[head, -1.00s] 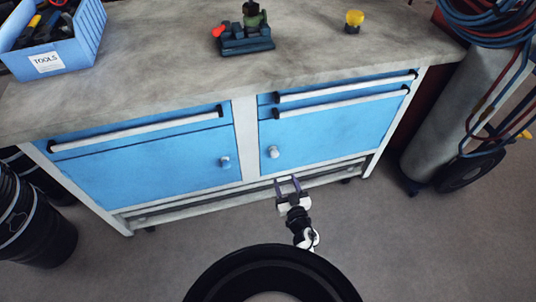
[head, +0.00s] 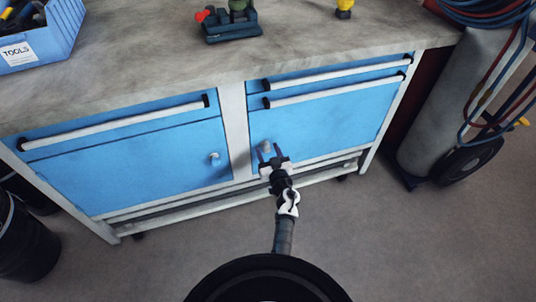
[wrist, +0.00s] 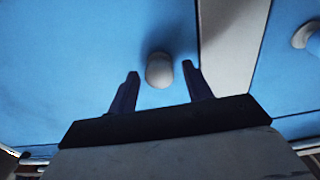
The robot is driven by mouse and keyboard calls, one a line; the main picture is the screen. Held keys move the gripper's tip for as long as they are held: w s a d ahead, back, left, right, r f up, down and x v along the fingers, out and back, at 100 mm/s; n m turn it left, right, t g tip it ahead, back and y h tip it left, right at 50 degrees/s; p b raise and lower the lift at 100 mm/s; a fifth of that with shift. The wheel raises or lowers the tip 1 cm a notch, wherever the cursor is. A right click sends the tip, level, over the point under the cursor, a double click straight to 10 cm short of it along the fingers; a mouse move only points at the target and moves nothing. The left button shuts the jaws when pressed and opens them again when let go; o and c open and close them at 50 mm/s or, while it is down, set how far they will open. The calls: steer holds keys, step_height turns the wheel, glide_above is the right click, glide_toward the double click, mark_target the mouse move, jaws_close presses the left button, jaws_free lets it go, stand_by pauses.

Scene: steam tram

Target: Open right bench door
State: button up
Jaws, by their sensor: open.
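The right bench door (head: 325,118) is a blue panel, shut, under two drawer handles. Its pale round knob (head: 267,145) sits near the door's left edge. My gripper (head: 269,151) is open and empty, right in front of this knob, with its fingers pointing at the door. I see no contact, and cannot tell how deep the knob sits between the fingers. The right door (wrist: 75,60) fills the left of the wrist view.
The left door (head: 140,165) is shut, with its own knob (head: 214,159). A white post (head: 234,130) separates the doors. A blue tool box (head: 45,40) stands on the grey worktop (head: 150,75). A gas cylinder (head: 440,110) on a wheeled cart stands at right. Floor in front is clear.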

jaws_close()
stand_by(0.4)
